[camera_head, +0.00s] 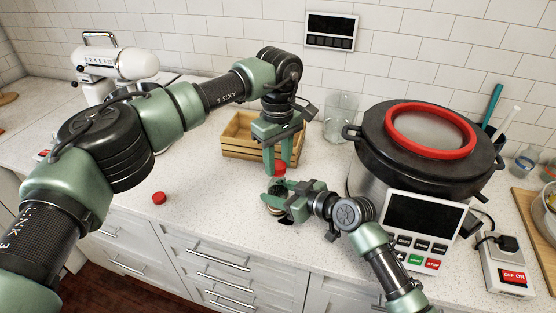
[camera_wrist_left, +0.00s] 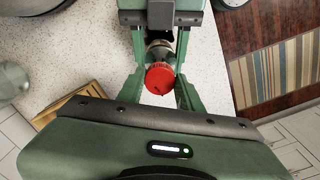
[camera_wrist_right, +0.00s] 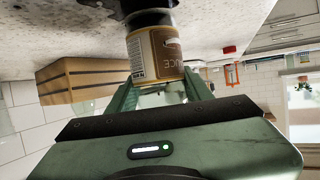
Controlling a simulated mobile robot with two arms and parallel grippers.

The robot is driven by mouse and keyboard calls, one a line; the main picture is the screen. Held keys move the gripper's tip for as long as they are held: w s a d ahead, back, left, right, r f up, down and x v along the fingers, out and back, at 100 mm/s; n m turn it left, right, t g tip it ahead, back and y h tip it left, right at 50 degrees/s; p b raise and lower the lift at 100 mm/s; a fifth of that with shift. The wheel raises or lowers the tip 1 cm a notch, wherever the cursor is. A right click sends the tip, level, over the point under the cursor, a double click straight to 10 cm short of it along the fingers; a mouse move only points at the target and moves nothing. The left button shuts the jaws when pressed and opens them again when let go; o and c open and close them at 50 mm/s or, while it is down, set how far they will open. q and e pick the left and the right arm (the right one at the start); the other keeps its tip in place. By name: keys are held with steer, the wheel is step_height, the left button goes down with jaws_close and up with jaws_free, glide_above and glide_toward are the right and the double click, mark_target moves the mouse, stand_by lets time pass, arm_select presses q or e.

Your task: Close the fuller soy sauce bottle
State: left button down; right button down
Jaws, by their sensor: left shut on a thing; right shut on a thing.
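A red cap (camera_head: 279,169) is between the fingers of my left gripper (camera_head: 278,163), which points down and is shut on it. The cap also shows in the left wrist view (camera_wrist_left: 160,78), with the bottle's neck just behind it. My right gripper (camera_head: 274,197) is shut on a soy sauce bottle, whose tan label (camera_wrist_right: 156,54) fills the space between the fingers in the right wrist view. The bottle is mostly hidden in the head view, directly under the cap. I cannot tell whether the cap touches its neck, or its fill level.
Another red cap (camera_head: 159,198) lies on the counter at left. A wooden crate (camera_head: 240,148) stands behind the grippers. A large cooker (camera_head: 367,179) is close on the right. A glass jar (camera_head: 340,118) and a mixer (camera_head: 118,65) stand farther back. The front-left counter is mostly clear.

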arm_select(q)
steer(key=c, duration=0.9)
jaws_free()
steer(key=shift+c, duration=0.2)
steer(key=shift+r, duration=0.1)
steer(key=shift+r, duration=2.2)
steer(key=shift+c, duration=0.4)
